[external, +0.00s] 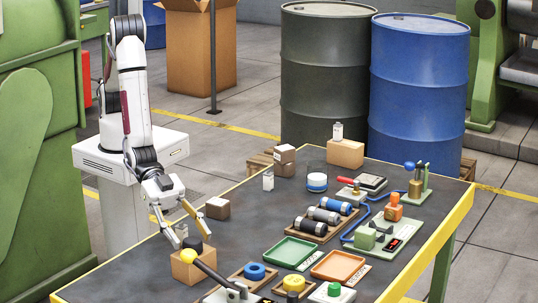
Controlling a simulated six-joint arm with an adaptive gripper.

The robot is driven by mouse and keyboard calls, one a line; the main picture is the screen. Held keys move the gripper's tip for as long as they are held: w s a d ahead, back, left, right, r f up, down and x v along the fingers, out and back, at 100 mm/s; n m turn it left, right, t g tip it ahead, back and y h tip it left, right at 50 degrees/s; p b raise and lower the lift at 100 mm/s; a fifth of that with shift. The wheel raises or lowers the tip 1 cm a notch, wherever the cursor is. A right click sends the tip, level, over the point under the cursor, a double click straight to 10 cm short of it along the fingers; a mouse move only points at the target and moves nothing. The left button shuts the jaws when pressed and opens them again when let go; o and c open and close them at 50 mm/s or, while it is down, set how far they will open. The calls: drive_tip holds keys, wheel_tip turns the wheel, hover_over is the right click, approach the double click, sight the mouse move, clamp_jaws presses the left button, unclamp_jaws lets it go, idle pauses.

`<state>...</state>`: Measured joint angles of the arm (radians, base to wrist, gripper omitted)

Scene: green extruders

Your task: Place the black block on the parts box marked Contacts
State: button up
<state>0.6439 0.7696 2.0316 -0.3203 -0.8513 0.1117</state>
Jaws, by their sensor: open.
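A small black object (192,243), probably the black block, sits on top of a brown cardboard box (197,269) at the near left of the table. Its exact shape is too small to tell. My gripper (191,236) points down over this box, with its fingers spread. The fingertips are at or just above the black object, one to each side in the picture; I cannot tell whether they touch it. No label reading Contacts is legible. Another brown box (345,154) stands at the back of the table with a white bottle (338,131) on it.
A small brown box (217,208) is just right of my gripper. Green (293,250) and orange (338,266) trays and a rack of cylinders (323,218) fill the middle. The table's left part is clear.

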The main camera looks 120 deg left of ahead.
drive_tip(key=v, duration=1.1)
drive_tip(key=shift+s, duration=0.25)
drive_tip(key=shift+a+r, duration=0.1)
idle(0.4)
drive_tip(key=s+a+r+n+g+y, duration=0.1)
drive_tip(key=s+a+r+g, duration=0.15)
drive_tip(key=a+r, duration=0.45)
drive_tip(key=s+a+r+n+g+y, duration=0.1)
drive_tip(key=s+a+r, duration=0.3)
drive_tip(key=a, duration=0.5)
drive_tip(key=s+a+r+n+g+y, duration=0.1)
drive_tip(key=s+a+r, duration=0.1)
drive_tip(key=s+a, duration=0.6)
drive_tip(key=s+a+r+n+g+y, duration=0.1)
drive_tip(key=s+a+r+g+y, duration=0.1)
drive_tip(key=s+a, duration=0.6)
drive_tip(key=s+r, duration=0.1)
drive_tip(key=s, duration=0.3)
